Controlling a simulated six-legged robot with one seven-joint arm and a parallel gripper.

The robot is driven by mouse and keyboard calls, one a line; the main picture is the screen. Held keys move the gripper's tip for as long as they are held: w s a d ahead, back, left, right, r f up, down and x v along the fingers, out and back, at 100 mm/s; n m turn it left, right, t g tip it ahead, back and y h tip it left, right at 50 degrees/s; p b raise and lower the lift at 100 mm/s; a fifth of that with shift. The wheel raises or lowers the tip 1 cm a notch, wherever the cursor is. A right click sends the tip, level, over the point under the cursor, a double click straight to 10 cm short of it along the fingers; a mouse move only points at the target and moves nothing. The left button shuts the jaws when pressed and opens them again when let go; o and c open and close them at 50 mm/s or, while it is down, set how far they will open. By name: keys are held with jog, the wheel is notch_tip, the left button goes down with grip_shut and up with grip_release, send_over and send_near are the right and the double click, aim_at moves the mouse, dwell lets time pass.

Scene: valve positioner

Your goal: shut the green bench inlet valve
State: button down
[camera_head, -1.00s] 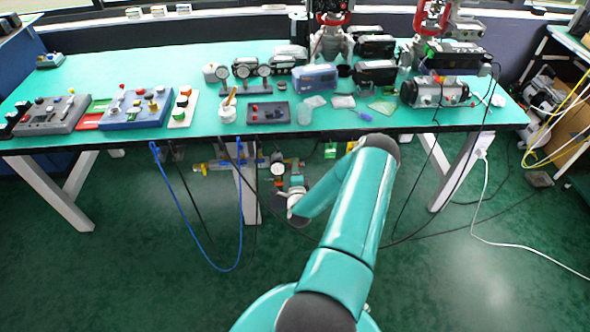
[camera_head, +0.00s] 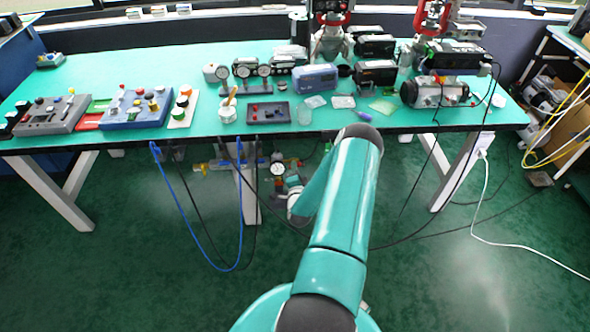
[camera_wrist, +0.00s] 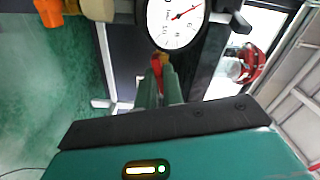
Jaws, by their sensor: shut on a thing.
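In the wrist view my gripper (camera_wrist: 160,88) has its two green fingers close together on a small red-orange valve handle (camera_wrist: 157,65), just below a round white gauge (camera_wrist: 175,20). The fingers cover most of the handle, so its exact angle cannot be told. In the head view the pipe run (camera_head: 225,164) hangs under the front edge of the green bench (camera_head: 190,52), with the gauge (camera_head: 277,168) at its right end. My gripper is just below that gauge and too small there to show its fingers clearly.
An orange-yellow handle (camera_head: 200,167) sits further left on the pipe; an orange part (camera_wrist: 48,10) shows top left in the wrist view. A blue hose (camera_head: 240,215) and black cables hang from the bench. A white bench leg (camera_head: 247,190) stands behind the pipe.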

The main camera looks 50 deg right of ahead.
jog(key=shift+n, duration=7.1)
jog(key=c, duration=1.5)
grip_release()
jog(key=shift+s+a, duration=0.1)
jog(key=v, duration=1.3)
jog(key=shift+s+a, duration=0.2)
jog(key=shift+s, duration=0.05)
